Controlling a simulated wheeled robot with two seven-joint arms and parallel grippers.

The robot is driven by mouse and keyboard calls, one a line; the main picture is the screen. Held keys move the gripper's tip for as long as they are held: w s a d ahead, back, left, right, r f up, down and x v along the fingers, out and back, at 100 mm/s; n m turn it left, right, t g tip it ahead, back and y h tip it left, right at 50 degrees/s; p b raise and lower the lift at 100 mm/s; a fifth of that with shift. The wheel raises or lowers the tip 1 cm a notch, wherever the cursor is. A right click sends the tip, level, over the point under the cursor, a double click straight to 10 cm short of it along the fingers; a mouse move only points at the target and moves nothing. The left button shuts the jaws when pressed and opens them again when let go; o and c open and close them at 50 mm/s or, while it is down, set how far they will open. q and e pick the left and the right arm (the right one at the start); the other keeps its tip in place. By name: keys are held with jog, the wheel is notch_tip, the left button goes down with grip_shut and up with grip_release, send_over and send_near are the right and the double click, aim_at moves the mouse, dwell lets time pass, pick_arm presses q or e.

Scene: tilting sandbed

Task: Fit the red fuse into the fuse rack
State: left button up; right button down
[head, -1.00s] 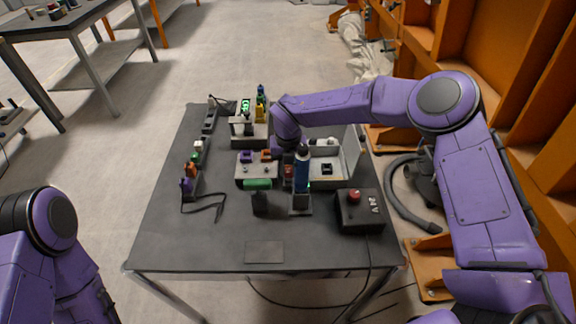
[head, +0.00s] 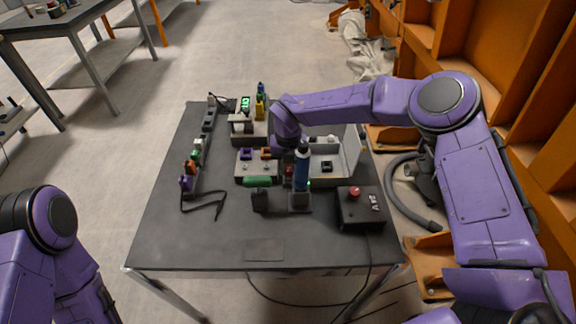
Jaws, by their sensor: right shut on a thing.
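The fuse rack (head: 245,168), a grey block with a purple fuse (head: 246,154) and an orange fuse (head: 266,153) on it, lies mid-table. My right gripper (head: 288,164) points down at the rack's right end. It is shut on the red fuse (head: 289,170), of which only a small red patch shows. A blue upright tool partly hides the fingers and the fuse. I cannot tell whether the fuse touches the rack or is seated in it. My left arm shows at the lower left, with its gripper out of view.
The blue tool (head: 302,172) stands in a holder close in front of my right gripper. A green cylinder (head: 257,181) lies before the rack. A black box with a red button (head: 360,210) and an open grey case (head: 350,150) are right. The table's front (head: 220,240) is mostly clear.

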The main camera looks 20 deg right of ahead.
jog(key=shift+f+b, duration=0.8)
jog(key=shift+f, duration=0.35)
jog(key=c, duration=0.7)
grip_release()
jog(key=shift+r, duration=0.1)
jog(key=shift+w+r+p, duration=0.15)
jog(key=shift+r+p, duration=0.4)
jog(key=shift+o, duration=1.2)
jog(key=r+p, duration=0.1)
jog(key=r, duration=0.1)
jog(key=r+p, duration=0.1)
jog(key=shift+s+a+r, duration=0.1)
jog(key=shift+s+r, duration=0.1)
jog(key=shift+r, duration=0.15)
notch_tip(320, 180, up, 2)
jog(key=shift+w+r+p, duration=0.1)
jog(key=shift+p, duration=0.8)
jog(key=shift+r+p, duration=0.35)
jog(key=shift+r, duration=0.2)
jog(key=shift+f, duration=0.1)
